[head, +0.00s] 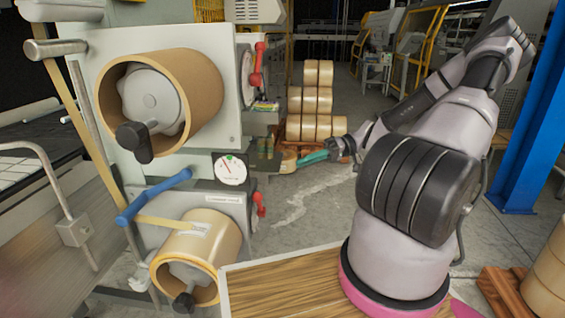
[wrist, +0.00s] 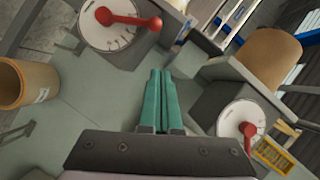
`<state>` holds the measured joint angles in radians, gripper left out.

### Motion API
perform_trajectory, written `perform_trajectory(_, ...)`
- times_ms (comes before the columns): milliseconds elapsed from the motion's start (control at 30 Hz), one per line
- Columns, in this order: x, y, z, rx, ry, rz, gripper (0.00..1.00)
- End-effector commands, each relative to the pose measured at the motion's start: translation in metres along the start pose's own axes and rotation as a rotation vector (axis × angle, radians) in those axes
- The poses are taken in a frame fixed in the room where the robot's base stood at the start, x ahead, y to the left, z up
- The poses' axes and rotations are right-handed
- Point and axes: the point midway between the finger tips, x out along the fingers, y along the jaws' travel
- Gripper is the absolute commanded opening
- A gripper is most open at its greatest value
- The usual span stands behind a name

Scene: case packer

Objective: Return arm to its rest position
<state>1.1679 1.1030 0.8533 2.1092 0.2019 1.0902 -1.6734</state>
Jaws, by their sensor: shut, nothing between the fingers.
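My gripper (head: 312,157) is stretched out from my arm toward the machine in the head view. Its teal fingers (wrist: 160,102) lie side by side in the wrist view, shut with nothing between them. In the head view the fingertips are to the right of the machine's lower part, near a small tan round object (head: 288,161). I cannot tell if they touch it. My arm (head: 415,190) rises from its base at the right and reaches away and to the left.
The case packer (head: 205,120) stands at the left with an upper tape roll (head: 205,88), a lower tape roll (head: 222,236), a dial (head: 230,169) and red levers (head: 259,65). Stacked rolls (head: 310,100) stand behind. A blue post (head: 535,110) is at right. Grey floor (head: 320,205) is clear between.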

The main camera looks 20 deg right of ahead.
Motion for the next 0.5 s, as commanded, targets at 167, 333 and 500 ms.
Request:
perform_trajectory(167, -0.001, -0.002, 0.001, 0.013, -0.024, 0.014, 0.0)
perform_trajectory(333, 0.005, -0.01, 0.01, 0.102, -0.159, 0.117, 0.0)
perform_trajectory(500, 0.003, -0.027, 0.017, 0.227, -0.317, 0.315, 0.0)
